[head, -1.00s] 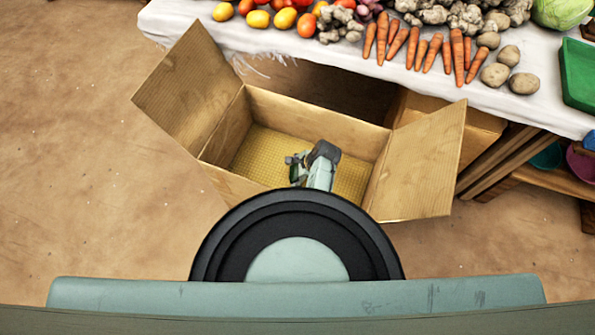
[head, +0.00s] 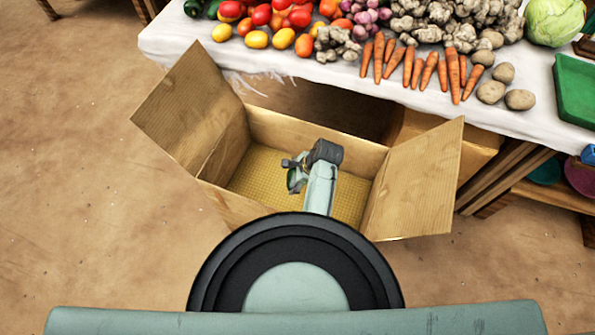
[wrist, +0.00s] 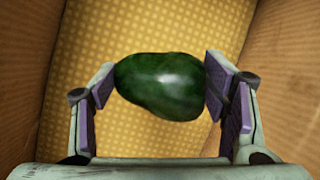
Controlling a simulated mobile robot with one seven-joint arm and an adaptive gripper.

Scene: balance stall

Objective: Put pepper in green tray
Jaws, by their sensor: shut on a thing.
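A dark green pepper (wrist: 160,86) is held between the two fingers of my gripper (wrist: 160,90) in the wrist view. Both purple finger pads touch its ends. In the head view my gripper (head: 296,174) is over the open cardboard box (head: 318,130), and the pepper shows only as a small dark green patch there. The yellow dotted box floor (wrist: 185,30) lies below the pepper; the pepper looks clear of it. A green tray (head: 575,92) is on the white-covered table at the right edge of the head view, partly cut off.
The table (head: 430,100) holds carrots (head: 406,62), potatoes (head: 505,73), tomatoes (head: 262,14), ginger (head: 338,47) and a cabbage (head: 552,20). The box's raised flaps (head: 415,180) stand on both sides of my arm. A wooden shelf with bowls (head: 580,175) is at the right.

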